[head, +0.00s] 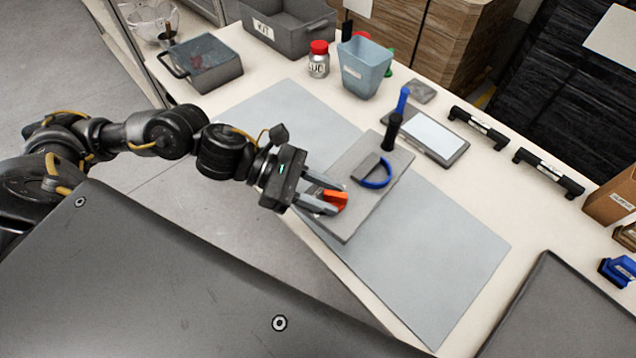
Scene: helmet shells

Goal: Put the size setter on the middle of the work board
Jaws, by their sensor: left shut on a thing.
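My left gripper (325,198) reaches in from the left and is shut on a small orange-red piece (335,199), apparently the size setter. The fingers partly hide it. It is at the near left part of the grey work board (347,222); I cannot tell whether it touches the board. The board lies on a larger blue-grey mat (440,260). A blue curved band (375,183) lies on the board, right of the gripper. A black upright post with a blue handle (392,132) is by the board's far edge. My right gripper is not in view.
Behind the board stand a blue-grey bin (366,70), a red-capped jar (319,62) and a grey box (203,65). A flat tablet-like panel (432,137) and two black handles (478,128) lie at right. The mat's near right part is clear.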

